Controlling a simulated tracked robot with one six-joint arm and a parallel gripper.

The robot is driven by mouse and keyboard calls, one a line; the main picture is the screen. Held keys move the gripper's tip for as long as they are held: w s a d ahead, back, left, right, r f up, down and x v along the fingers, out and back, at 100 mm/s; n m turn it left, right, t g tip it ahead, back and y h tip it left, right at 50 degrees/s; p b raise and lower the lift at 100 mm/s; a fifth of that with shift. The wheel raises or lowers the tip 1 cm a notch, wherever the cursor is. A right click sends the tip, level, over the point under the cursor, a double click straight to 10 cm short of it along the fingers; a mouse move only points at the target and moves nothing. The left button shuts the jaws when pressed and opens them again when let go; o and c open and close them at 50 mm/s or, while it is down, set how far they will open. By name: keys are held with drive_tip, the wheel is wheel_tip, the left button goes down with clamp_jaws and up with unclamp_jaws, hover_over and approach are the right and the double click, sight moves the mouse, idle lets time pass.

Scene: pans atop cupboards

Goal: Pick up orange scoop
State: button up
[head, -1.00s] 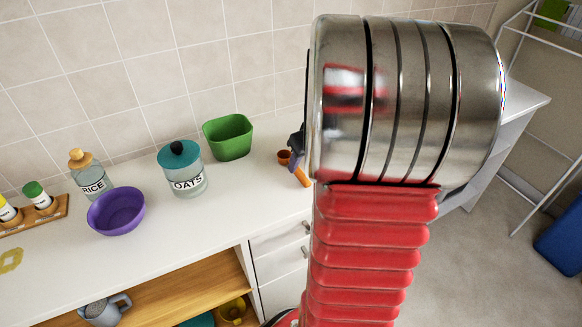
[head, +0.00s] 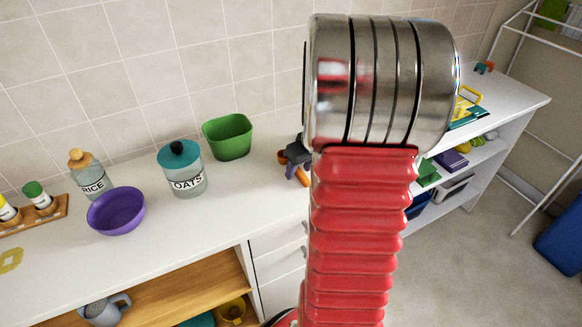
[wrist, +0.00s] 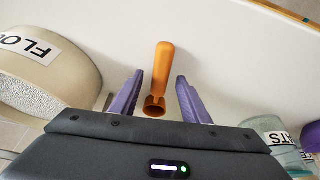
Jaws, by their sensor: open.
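The orange scoop (wrist: 161,75) lies on the white counter, its handle pointing away in the wrist view and its round cup (wrist: 154,106) nearest me. My gripper (wrist: 152,92) is open, with one purple finger on each side of the scoop's cup end. The fingers look apart from the scoop. In the head view the scoop (head: 302,180) shows only partly beside my gripper (head: 296,160), and my arm hides much of the area.
A flour container (wrist: 45,75) stands close on the left in the wrist view. The oats jar (head: 184,172), green bin (head: 229,138), purple bowl (head: 117,211) and rice jar (head: 93,178) stand on the counter (head: 165,232). Counter between bin and scoop is clear.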

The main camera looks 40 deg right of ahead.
idle(0.5)
clamp_jaws()
idle(0.3)
